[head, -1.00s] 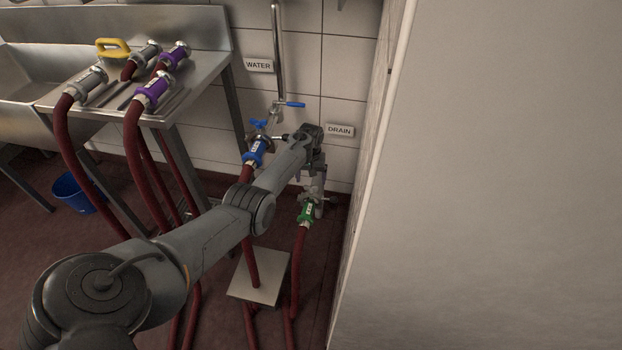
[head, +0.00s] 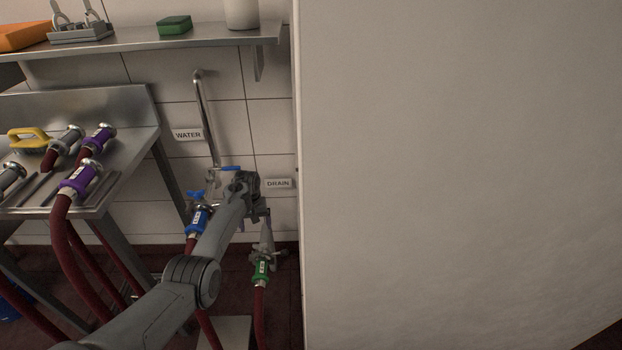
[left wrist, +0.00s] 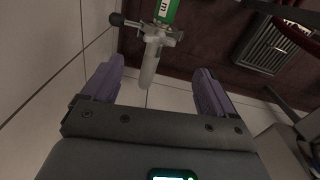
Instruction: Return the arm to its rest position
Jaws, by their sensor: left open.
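My left arm reaches in from the lower left of the head view to the wall by the DRAIN sign. My left gripper (head: 262,214) is there, just above the drain fitting with the green-collared hose coupling (head: 261,270). In the left wrist view its two purple-grey fingers (left wrist: 155,78) are apart, with nothing held between them. The green coupling (left wrist: 167,10) and its grey pipe show beyond the fingertips. A blue-collared coupling (head: 197,220) hangs at the water tap, left of my wrist. My right gripper is not in view.
A steel bench (head: 125,175) at left holds purple and grey couplings and a yellow-handled brush (head: 28,138). A steel shelf (head: 150,41) runs above, with a green sponge (head: 174,25). A large pale wall (head: 450,170) fills the right side. A floor grate (left wrist: 268,47) shows in the wrist view.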

